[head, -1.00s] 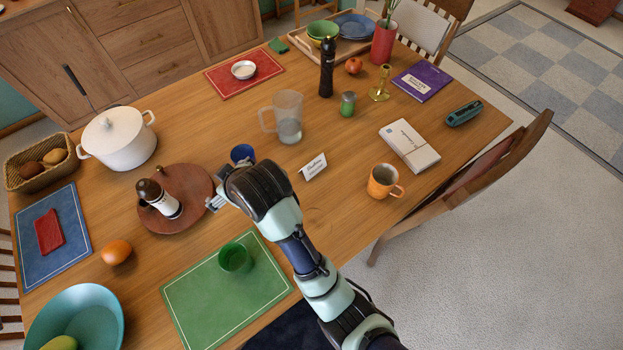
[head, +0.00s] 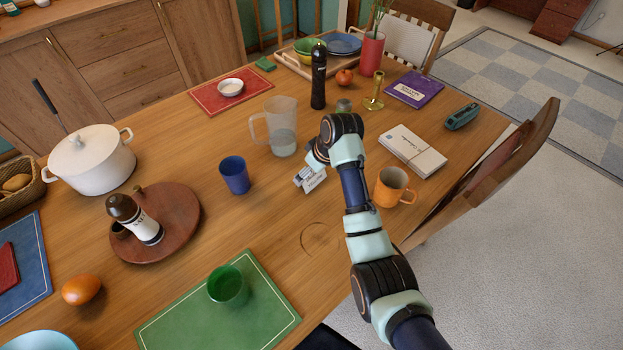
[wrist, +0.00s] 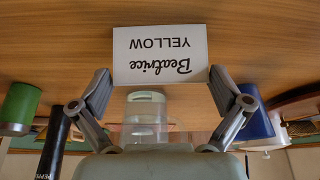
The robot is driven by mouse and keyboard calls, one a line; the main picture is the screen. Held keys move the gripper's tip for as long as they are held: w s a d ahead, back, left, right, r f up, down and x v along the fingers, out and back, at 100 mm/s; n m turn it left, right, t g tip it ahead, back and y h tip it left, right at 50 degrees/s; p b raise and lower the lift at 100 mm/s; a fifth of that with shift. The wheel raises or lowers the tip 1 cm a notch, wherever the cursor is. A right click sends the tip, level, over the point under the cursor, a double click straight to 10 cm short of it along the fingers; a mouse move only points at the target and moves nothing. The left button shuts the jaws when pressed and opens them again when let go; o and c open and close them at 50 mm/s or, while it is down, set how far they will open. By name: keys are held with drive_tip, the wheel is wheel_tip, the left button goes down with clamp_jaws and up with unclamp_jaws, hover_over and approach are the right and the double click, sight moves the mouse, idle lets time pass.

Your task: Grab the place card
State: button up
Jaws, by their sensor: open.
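The place card (wrist: 160,54) is white with the black words "Beatrice" and "YELLOW", upside down in the wrist view. It stands between the fingertips of my gripper (wrist: 160,88), which is open, with a finger near each side edge and a gap at each. In the head view the card (head: 314,184) stands on the wooden table, partly hidden by my gripper (head: 304,175).
A blue cup (head: 235,176) stands left of the card, and a clear pitcher (head: 281,130) stands behind it. An orange mug (head: 390,188) and a white box (head: 412,150) are to the right. The table in front of the card is clear (head: 265,225).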

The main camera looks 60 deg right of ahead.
drive_tip(key=shift+x, duration=1.1)
drive_tip(key=c, duration=0.3)
drive_tip(key=shift+c, duration=0.2)
drive_tip(key=shift+r, duration=0.15)
wheel_tip(320, 180, up, 20)
drive_tip(key=p, duration=0.6)
